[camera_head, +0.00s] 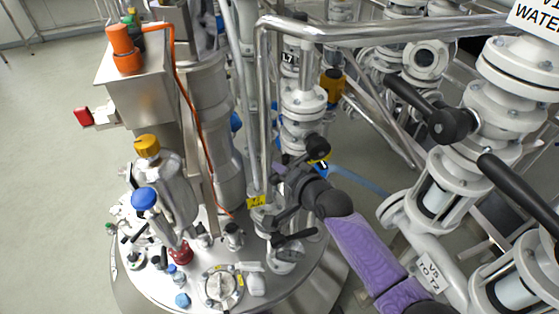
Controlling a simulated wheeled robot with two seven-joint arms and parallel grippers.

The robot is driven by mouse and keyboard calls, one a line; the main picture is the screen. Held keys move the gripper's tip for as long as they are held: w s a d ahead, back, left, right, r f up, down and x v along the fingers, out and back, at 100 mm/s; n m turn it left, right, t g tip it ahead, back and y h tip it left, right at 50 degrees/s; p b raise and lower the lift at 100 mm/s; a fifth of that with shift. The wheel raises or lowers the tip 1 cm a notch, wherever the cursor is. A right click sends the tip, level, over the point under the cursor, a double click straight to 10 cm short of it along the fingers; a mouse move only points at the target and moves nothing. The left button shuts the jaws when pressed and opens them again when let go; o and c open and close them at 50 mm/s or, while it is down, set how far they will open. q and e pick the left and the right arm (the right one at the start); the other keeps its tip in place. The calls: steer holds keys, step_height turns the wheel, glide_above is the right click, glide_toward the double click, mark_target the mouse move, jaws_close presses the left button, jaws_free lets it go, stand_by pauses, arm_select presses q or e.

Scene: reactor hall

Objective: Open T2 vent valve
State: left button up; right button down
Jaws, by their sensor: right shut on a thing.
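My right gripper (281,171) reaches in from the lower right on a purple and black arm. It is shut on a small dark valve handle beside the vertical pipes above the vessel lid. The handle is mostly hidden by the fingers, and I cannot read which valve it belongs to. A yellow tag (256,202) hangs just below and left of the gripper. My left gripper is not in view.
The steel vessel lid (215,270) carries several small fittings. A black-handled valve (292,238) is below the gripper. White flanged valves (490,110) with long black handles crowd the right. A steel pipe (380,31) crosses above. Open floor (45,140) is at left.

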steer(key=w+d+f+n+t+h, duration=0.1)
steer(key=w+d+f+n+h, duration=0.1)
steer(key=d+f+n+h, duration=0.2)
steer(key=shift+w+d+f+n+t+h, duration=0.15)
steer(key=shift+d+n+t+h, duration=0.15)
steer(key=shift+d+n+h, duration=1)
steer(key=shift+d+n+y, duration=0.3)
steer(key=shift+d+y, duration=0.1)
steer(key=shift+c, duration=2.2)
jaws_free()
